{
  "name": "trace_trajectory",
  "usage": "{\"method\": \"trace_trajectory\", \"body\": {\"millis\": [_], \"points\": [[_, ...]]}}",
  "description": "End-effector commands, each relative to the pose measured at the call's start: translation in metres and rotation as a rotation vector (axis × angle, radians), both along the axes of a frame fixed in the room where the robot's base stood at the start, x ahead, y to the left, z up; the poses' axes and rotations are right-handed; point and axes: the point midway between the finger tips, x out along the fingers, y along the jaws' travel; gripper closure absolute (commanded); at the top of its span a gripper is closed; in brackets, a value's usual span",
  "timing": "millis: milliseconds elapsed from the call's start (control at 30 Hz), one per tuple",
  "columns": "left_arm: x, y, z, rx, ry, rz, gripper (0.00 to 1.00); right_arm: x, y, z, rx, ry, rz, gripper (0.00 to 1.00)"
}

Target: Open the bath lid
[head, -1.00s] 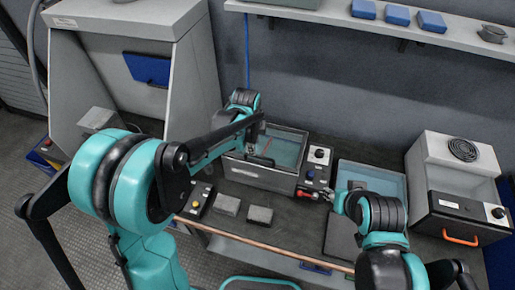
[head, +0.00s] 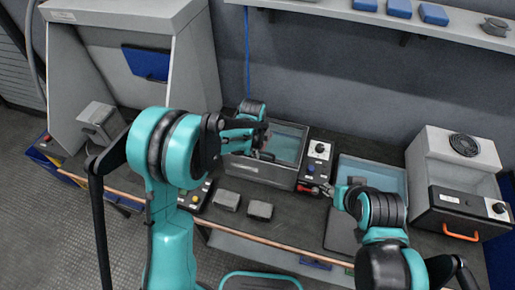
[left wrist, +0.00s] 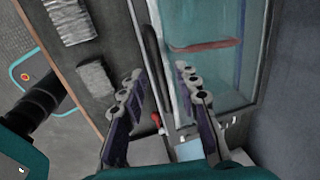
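The bath (head: 262,172) is a grey metal box on the bench, with a clear bluish glass lid (head: 288,146) that looks closed. My left gripper (head: 262,147) is over its left part and partly hides it. In the left wrist view, the left gripper (left wrist: 160,88) is open and empty. Its fingers point toward the front edge of the bath, with a dark curved bar (left wrist: 154,60), perhaps the lid handle, beyond the gap. A reddish rod (left wrist: 205,44) shows at the glass. My right gripper (head: 328,190) is beside the control box right of the bath; its fingers are too small to read.
A control box (head: 318,157) with a dial and red part adjoins the bath. Two grey blocks (head: 227,200) lie in front. A second glass-topped tray (head: 373,175) and a grey machine with an orange handle (head: 461,237) are right. A shelf (head: 350,14) runs above.

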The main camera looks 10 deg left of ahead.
Motion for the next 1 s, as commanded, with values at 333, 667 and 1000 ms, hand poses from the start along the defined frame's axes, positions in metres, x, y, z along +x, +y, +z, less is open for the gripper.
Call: {"method": "trace_trajectory", "body": {"millis": [333, 667, 1000], "points": [[0.000, 0.000, 0.000, 0.000, 0.000, 0.000, 1.00, 0.000, 0.000, 0.000, 0.000, 0.000, 0.000, 0.60], [0.005, -0.001, 0.016, 0.012, 0.059, 0.000, 1.00, 0.000, 0.000, 0.008, 0.000, 0.000, 0.000, 0.60], [0.029, -0.006, 0.064, 0.024, 0.121, 0.000, 1.00, 0.000, 0.000, 0.029, 0.000, 0.000, 0.000, 0.60]]}}
